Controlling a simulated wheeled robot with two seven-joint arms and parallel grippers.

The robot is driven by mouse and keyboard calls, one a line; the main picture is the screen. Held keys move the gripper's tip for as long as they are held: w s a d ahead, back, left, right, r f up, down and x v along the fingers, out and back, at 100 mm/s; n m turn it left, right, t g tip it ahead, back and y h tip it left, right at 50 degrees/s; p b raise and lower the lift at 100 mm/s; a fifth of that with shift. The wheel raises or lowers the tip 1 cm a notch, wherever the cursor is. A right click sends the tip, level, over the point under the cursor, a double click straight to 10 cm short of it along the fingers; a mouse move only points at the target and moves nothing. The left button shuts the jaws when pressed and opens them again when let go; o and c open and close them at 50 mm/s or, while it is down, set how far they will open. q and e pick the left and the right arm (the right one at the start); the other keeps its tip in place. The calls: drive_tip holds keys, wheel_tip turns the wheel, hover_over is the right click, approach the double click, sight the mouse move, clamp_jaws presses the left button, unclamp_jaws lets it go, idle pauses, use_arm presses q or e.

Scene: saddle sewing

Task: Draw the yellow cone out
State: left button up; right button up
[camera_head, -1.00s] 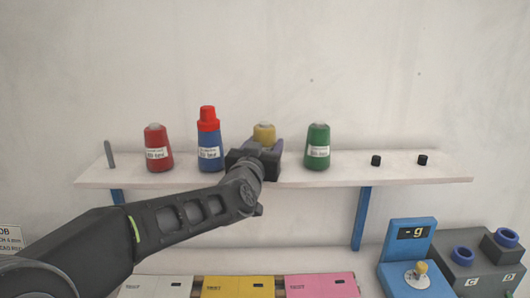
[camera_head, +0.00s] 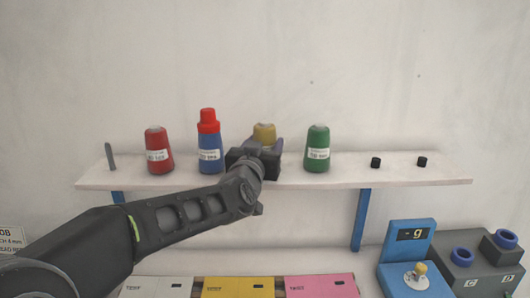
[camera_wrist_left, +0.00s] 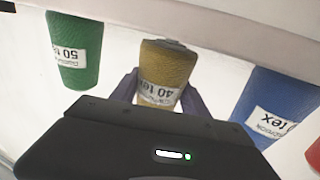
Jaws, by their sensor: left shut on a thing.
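The yellow cone (camera_head: 264,131) stands on the white wall shelf (camera_head: 330,178), between the blue cone with a red cap and the green cone. My left gripper (camera_head: 266,150) reaches it from the front and hides its lower part in the head view. In the left wrist view the yellow cone (camera_wrist_left: 165,75) appears upside down with a "40 tex" label, between the two fingers of my left gripper (camera_wrist_left: 158,95), which is shut on it. Whether its base touches the shelf is hidden. My right gripper is not in view.
The blue cone (camera_head: 210,150) with its red cap stands close on the left, the green cone (camera_head: 318,150) close on the right. A red cone (camera_head: 158,150) stands further left. Two black pegs (camera_head: 376,161) are on the right. Below are coloured boxes (camera_head: 238,287) and a blue scale (camera_head: 405,245).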

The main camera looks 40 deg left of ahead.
sight(264, 122)
use_arm(q)
drive_tip(key=shift+r+p, duration=2.15)
drive_tip(key=shift+r, duration=0.45)
drive_tip(key=shift+r+p, duration=0.85)
drive_tip(key=shift+r, duration=0.55)
drive_tip(key=shift+r, duration=2)
